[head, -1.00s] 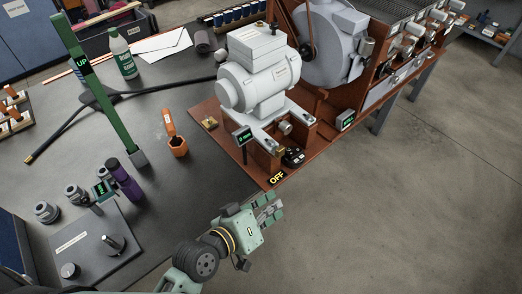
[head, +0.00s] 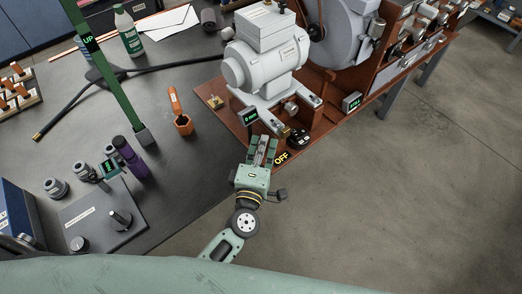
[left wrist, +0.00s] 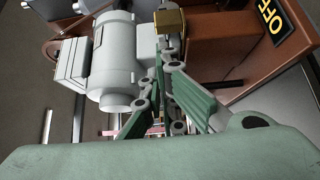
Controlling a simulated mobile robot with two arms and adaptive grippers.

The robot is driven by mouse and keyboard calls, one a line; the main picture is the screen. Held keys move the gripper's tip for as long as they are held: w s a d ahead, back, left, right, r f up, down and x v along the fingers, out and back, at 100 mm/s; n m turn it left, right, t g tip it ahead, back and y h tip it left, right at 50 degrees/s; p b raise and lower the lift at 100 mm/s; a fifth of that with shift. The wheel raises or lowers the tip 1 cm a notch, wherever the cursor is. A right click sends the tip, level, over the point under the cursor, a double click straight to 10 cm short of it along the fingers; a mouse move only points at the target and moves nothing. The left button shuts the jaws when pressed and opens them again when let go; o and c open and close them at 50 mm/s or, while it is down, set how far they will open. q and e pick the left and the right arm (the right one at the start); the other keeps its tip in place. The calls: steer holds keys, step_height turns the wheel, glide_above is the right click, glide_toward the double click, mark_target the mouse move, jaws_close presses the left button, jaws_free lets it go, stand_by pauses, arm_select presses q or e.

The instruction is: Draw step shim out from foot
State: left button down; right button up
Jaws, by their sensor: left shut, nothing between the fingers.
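The grey motor (head: 264,62) stands on grey feet on the brown base (head: 236,122); it also shows in the left wrist view (left wrist: 118,60). A small brass-coloured block (head: 284,131) sits by the near foot, and a brass block (left wrist: 170,21) shows in the left wrist view. I cannot tell for sure which piece is the step shim.
A black knob (head: 298,138) and an OFF sign (head: 281,158) are close right of my fingers. An orange-handled tool in a holder (head: 183,123), a green post (head: 112,82) and a grey plate (head: 102,220) occupy the dark bench. Open floor lies right.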

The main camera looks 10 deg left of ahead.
mark_target(283, 133)
arm_select(q)
steer(key=shift+w, duration=2.25)
steer(key=s+d, duration=0.3)
steer(key=d, duration=0.1)
steer(key=shift+s+d, duration=0.25)
steer(key=shift+s, duration=0.15)
steer(key=shift+s+f, duration=0.1)
